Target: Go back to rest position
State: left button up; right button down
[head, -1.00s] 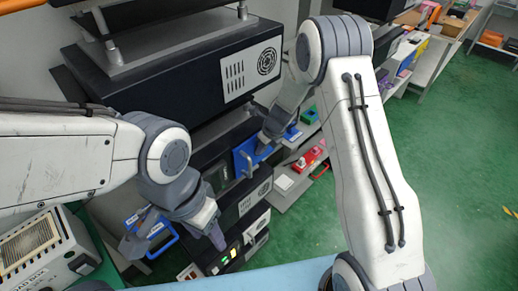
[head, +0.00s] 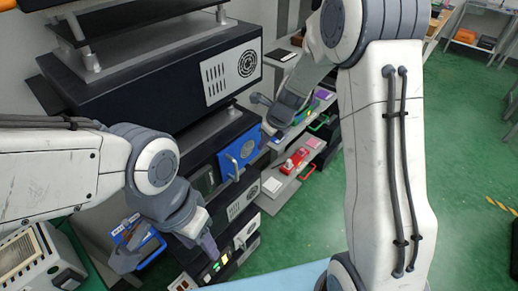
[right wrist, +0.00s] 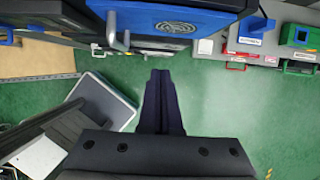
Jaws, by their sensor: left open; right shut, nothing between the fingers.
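My right gripper (head: 262,100) is shut and empty, up and to the right of the blue panel (head: 240,152) and apart from it. A grey lever handle (head: 234,170) stands on that panel. In the right wrist view my shut right fingers (right wrist: 161,75) point over open green floor. The blue panel (right wrist: 175,20) and the grey handle (right wrist: 113,28) are at the top there. My left gripper (head: 168,250) is open, low at the left, in front of the lower rack. It holds nothing that I can see.
A black vented unit (head: 170,75) fills the rack above. A blue-handled bin (head: 148,250) is by my left gripper. A grey shelf (head: 285,185) with a red item (head: 295,160) is right of the rack.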

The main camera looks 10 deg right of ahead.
jog(key=s+a+r+n+g+b, duration=0.1)
jog(key=s+a+r+n+b, duration=0.1)
jog(key=s+a+n, duration=0.55)
jog(key=s+a+r+n+g+b, duration=0.15)
jog(key=s+a+n, duration=0.25)
jog(key=s+n, duration=0.5)
jog(key=s+d+f+n+g+h+b, duration=0.1)
jog(key=s+n+b, duration=0.3)
jog(key=s+n, duration=1.1)
jog(key=shift+d+f+n+h, duration=0.25)
jog(key=shift+d+n, duration=0.2)
jog(key=shift+n, duration=1.7)
jog(key=shift+r, duration=0.1)
